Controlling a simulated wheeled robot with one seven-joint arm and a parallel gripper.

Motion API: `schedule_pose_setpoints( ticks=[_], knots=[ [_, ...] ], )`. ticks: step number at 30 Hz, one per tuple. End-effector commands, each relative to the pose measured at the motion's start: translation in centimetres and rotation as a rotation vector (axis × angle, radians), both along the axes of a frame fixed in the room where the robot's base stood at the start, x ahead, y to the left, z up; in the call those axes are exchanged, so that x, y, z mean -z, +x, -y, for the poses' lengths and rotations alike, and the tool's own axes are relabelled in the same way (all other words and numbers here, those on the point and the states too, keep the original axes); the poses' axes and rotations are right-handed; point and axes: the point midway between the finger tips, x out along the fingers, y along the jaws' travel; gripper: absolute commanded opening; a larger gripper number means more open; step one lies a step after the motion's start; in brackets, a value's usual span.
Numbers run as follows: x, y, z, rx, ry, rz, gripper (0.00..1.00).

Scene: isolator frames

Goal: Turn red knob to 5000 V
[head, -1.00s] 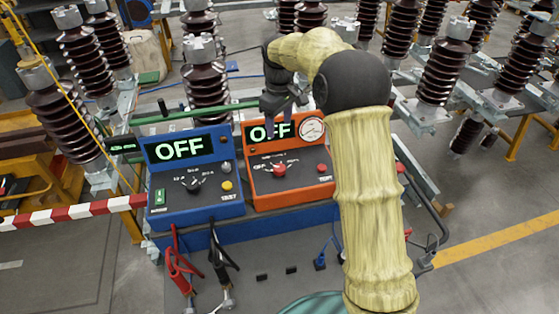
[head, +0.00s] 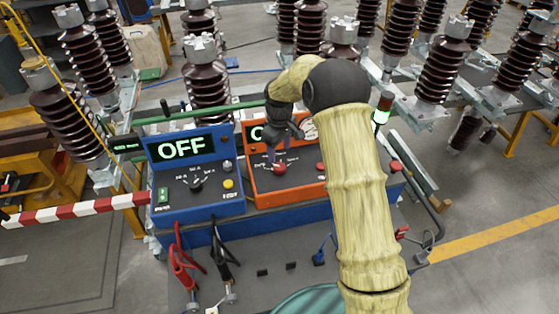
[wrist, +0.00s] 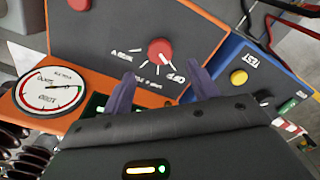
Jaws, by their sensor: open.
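The red knob (head: 279,169) sits on the sloped front of the orange tester box (head: 262,186). In the wrist view the red knob (wrist: 160,51) shows clearly with white scale marks and lettering around it, too small to read surely; a white pointer line is on its face. My gripper (wrist: 160,88) is open, its two purple fingers spread on either side just short of the knob, not closed on it. In the head view my gripper (head: 278,157) hangs directly over the knob and covers most of the orange box's display (head: 256,133).
A blue tester box (head: 194,205) reading OFF, with a black knob and yellow button, stands left. A second red button (wrist: 78,4) and a round gauge (wrist: 51,88) are on the orange box. Brown insulators stand behind. Red and black clamps (head: 182,262) hang in front.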

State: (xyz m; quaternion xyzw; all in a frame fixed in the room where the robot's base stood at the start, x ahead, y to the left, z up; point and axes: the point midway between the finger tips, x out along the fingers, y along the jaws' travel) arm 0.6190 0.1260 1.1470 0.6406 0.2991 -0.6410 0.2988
Motion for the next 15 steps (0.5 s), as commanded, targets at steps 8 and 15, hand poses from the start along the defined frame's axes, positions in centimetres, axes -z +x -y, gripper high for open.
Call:
schedule_pose_setpoints(
  ticks=[8, 15],
  knots=[
    [4.7, -0.1, 0.0, 0.0, -0.002, -0.004, 0.59],
    [7.0, 0.0, 0.0, -0.001, -0.001, -0.001, 0.59]
  ],
)
